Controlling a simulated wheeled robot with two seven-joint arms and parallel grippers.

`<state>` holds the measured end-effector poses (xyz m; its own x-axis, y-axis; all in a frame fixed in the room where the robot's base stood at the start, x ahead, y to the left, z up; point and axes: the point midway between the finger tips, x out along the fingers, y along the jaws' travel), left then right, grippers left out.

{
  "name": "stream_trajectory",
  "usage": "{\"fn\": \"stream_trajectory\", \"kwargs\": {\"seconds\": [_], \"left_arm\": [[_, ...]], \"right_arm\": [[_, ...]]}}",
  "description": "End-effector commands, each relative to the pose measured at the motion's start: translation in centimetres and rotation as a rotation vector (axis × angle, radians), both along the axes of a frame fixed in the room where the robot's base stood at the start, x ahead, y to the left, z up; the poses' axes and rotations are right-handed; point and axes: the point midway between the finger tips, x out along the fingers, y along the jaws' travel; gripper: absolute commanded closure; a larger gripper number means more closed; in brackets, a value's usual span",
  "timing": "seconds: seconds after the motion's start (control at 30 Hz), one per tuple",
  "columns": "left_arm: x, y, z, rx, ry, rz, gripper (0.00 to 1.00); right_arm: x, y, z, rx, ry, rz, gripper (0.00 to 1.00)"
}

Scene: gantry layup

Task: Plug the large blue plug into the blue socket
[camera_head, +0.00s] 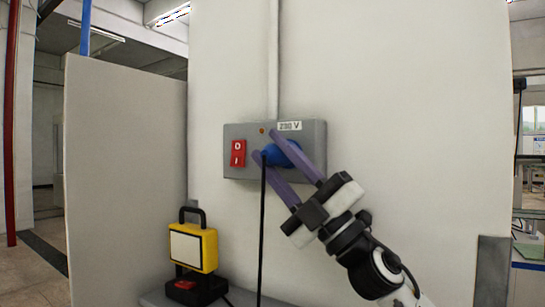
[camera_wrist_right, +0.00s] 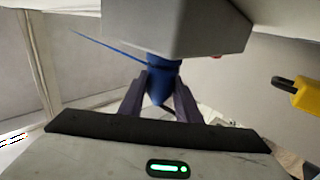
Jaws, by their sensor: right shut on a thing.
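The large blue plug (camera_head: 268,156) is at the front of the grey 230 V box, with a black cable (camera_head: 262,225) hanging from it. My right gripper (camera_head: 265,146) reaches up from the lower right, its two purple fingers shut on the plug. In the right wrist view the plug (camera_wrist_right: 158,92) sits between the fingers (camera_wrist_right: 161,88), pointing at the box. The blue socket (camera_head: 288,152) shows between the fingers and is partly hidden. Plug and socket look lined up and touching; how deep the plug sits cannot be told. My left gripper is not in view.
The grey box (camera_head: 240,167) is on a pale wall and carries a red switch (camera_head: 238,153) and a small orange lamp (camera_head: 262,130). A yellow work lamp (camera_head: 194,248) stands on a ledge at the lower left. A grey panel (camera_head: 125,180) stands at the left.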

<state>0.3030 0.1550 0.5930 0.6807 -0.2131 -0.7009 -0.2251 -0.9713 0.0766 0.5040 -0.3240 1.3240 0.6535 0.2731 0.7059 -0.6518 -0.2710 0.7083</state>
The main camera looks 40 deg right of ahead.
Motion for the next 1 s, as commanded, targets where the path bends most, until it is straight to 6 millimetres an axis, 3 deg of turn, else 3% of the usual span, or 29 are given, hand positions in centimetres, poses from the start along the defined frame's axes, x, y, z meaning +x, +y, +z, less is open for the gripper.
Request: {"fn": "stream_trajectory", "kwargs": {"seconds": [0.37,0.4,0.53,0.87,1.0], "left_arm": [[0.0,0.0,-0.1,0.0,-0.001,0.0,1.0],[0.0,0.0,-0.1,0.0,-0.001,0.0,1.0],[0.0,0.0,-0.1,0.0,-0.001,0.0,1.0],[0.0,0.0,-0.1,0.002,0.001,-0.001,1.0],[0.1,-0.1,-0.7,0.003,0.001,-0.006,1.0]], "right_arm": [[0.1,-0.7,0.2,0.006,-0.003,-0.009,0.93],[0.1,-0.7,0.2,0.006,-0.003,-0.01,0.66],[0.1,-0.7,0.2,0.005,-0.002,-0.008,0.48],[0.1,-0.5,0.1,0.003,-0.001,-0.004,0.48],[-0.6,-0.9,-1.3,0.005,0.002,-0.005,0.48]]}}
